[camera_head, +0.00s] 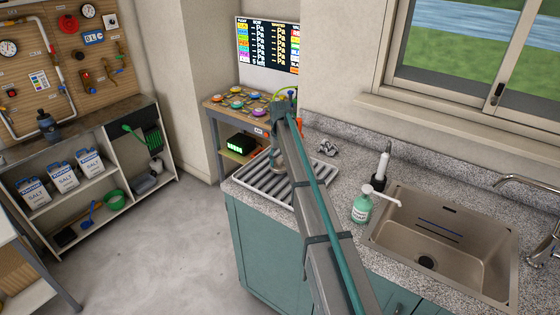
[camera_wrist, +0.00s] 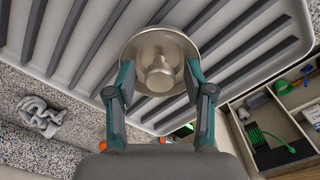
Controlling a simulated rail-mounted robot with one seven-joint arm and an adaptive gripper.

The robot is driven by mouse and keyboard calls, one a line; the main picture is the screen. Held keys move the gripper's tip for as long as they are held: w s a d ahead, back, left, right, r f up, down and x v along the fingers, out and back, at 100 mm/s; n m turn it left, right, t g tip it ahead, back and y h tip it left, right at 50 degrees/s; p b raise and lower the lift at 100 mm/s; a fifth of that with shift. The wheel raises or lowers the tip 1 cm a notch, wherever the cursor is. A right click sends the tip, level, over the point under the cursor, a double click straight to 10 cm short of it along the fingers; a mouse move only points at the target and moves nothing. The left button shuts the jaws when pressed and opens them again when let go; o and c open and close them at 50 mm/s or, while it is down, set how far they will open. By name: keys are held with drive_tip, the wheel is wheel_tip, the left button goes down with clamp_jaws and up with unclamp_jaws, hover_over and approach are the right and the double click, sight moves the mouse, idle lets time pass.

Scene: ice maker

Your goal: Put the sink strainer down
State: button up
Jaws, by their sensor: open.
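The sink strainer (camera_wrist: 160,48), a round steel disc with a raised centre, shows in the wrist view over the ribbed grey drain tray (camera_wrist: 82,40). It looks flat against the ribs, but whether it touches them is hard to tell. My gripper (camera_wrist: 160,80) is open, with one teal finger on each side of the strainer's near part. The fingertips are close to its rim. In the head view my arm crosses in front of the drain tray (camera_head: 256,186) and hides much of this spot.
A soap bottle (camera_head: 362,207) and a steel sink (camera_head: 445,236) are to the right on the granite counter. A crumpled grey item (camera_head: 327,148) lies behind the tray, also in the wrist view (camera_wrist: 40,116).

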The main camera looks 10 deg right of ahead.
sight(280, 160)
wheel_tip(280, 160, up, 12)
drive_tip(key=b, duration=0.3)
drive_tip(key=shift+r, duration=0.2)
drive_tip(key=shift+f, duration=0.1)
